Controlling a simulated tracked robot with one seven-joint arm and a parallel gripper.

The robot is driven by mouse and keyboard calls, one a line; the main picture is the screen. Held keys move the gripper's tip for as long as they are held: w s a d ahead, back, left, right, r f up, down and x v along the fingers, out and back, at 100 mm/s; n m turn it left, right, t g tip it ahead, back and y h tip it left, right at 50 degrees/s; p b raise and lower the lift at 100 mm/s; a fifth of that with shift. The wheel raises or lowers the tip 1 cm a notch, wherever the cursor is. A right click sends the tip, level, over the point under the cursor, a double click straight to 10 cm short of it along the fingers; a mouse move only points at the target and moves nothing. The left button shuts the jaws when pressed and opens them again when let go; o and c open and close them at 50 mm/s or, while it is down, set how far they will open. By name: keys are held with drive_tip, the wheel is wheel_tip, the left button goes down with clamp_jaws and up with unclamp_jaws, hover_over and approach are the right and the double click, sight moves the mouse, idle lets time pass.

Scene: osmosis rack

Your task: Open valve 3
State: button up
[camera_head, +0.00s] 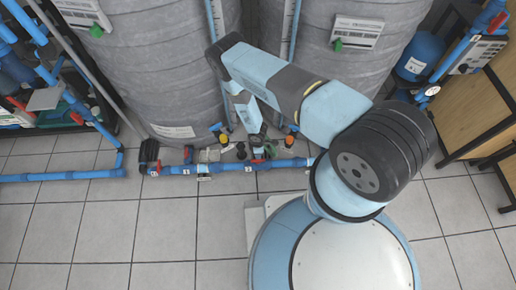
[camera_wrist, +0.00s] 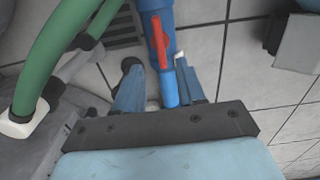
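A blue pipe (camera_head: 225,167) with several valves and small white labels runs along the floor before the grey tanks; I cannot read the label numbers, so I cannot tell which is valve 3. My gripper (camera_head: 257,150) points down at this pipe in the head view, where my arm partly hides it. In the wrist view a valve with a red lever handle (camera_wrist: 158,36) sits on a blue pipe (camera_wrist: 169,85). My gripper (camera_wrist: 160,82) has its two fingers apart, one on each side of that pipe. The handle lies just beyond the fingertips, and I cannot tell whether they touch it.
Two large grey tanks (camera_head: 160,60) stand close behind the pipe. A green hose (camera_wrist: 55,50) runs near the left finger in the wrist view. More blue piping (camera_head: 65,177) lies at left, and a wooden frame (camera_head: 475,105) stands at right. The tiled floor in front is mostly clear.

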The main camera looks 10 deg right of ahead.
drive_tip(key=shift+r, duration=2.5)
